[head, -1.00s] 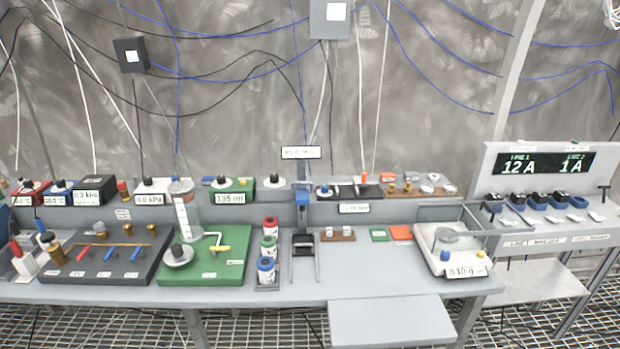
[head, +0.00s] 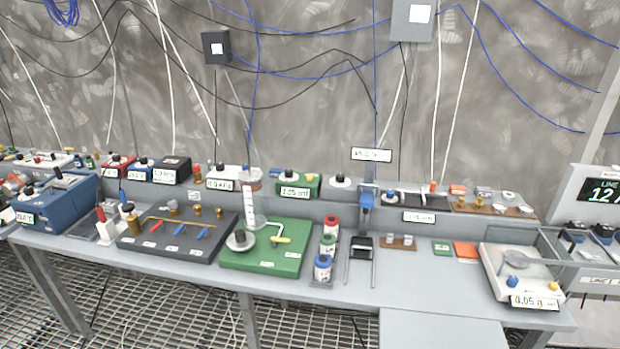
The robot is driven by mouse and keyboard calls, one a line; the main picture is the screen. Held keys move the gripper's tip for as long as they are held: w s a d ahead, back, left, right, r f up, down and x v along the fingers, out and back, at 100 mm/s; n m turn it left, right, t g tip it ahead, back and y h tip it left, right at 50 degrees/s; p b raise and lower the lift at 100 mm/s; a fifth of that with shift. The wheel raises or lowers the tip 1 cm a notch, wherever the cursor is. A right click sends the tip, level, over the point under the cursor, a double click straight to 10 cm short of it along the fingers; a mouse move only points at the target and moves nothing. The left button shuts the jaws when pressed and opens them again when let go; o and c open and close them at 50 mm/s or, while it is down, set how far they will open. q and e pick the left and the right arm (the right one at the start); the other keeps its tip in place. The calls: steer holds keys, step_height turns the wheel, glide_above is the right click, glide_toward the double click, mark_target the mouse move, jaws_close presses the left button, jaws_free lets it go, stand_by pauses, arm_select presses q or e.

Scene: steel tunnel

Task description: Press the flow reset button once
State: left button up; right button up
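No button in view carries a label I can read as flow reset. A green box (head: 293,191) with a small display reading in ml stands on the raised back shelf. It has a black knob (head: 289,174) and a small yellow button (head: 310,178) on top. Neither of my grippers is in view.
A grey board (head: 150,245) with blue levers and a blue box (head: 60,205) stand to the left. A balance (head: 500,275) is at the right. The bench's front strip is mostly clear.

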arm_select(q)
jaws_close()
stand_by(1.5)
